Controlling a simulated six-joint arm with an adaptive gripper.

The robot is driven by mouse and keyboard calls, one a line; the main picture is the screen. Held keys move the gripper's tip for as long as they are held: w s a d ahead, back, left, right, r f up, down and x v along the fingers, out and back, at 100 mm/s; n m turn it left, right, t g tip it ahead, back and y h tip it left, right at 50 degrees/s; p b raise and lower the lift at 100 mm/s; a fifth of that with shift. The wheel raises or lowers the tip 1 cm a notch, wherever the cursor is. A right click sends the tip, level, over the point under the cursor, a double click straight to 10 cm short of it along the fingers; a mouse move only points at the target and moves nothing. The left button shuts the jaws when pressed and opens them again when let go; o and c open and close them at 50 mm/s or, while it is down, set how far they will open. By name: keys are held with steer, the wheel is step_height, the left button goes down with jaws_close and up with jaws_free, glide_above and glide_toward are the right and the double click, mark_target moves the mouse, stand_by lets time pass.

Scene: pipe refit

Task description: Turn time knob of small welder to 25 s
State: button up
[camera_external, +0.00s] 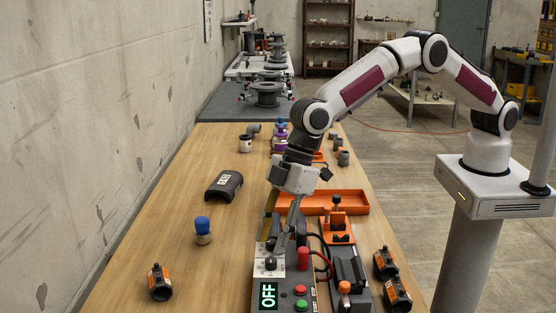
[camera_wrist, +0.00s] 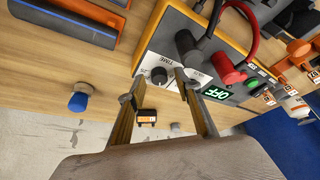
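The small welder (camera_external: 280,285) stands at the near part of the bench, with a green OFF display (camera_external: 268,295). Its dark round time knob (camera_external: 270,263) sits on a white dial plate. In the wrist view the knob (camera_wrist: 159,75) lies beside the TIME lettering, with its pointer setting too small to read. My gripper (camera_external: 277,240) points down above the welder. In the wrist view my gripper (camera_wrist: 156,88) is open, its two fingers apart. The knob shows between the fingertips, but I cannot tell whether they touch it.
A red plug (camera_external: 303,258) and cable rise right of the knob, near red and green buttons. A black and orange tool (camera_external: 347,275) stands right of the welder. An orange tray (camera_external: 340,203) lies behind.

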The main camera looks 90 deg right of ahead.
steer(key=shift+c, duration=0.4)
jaws_close()
steer(key=shift+m+h, duration=0.3)
steer(key=shift+m, duration=0.3)
steer(key=shift+s+a+m+t+h, duration=0.1)
steer(key=shift+m+t+h, duration=0.2)
steer(key=shift+m, duration=0.8)
steer(key=shift+m+t+h, duration=0.1)
steer(key=shift+m+h, duration=0.3)
steer(key=shift+m, duration=0.7)
steer(key=shift+a+m+h, duration=0.1)
steer(key=shift+m+h, duration=0.8)
steer(key=shift+m, duration=1.7)
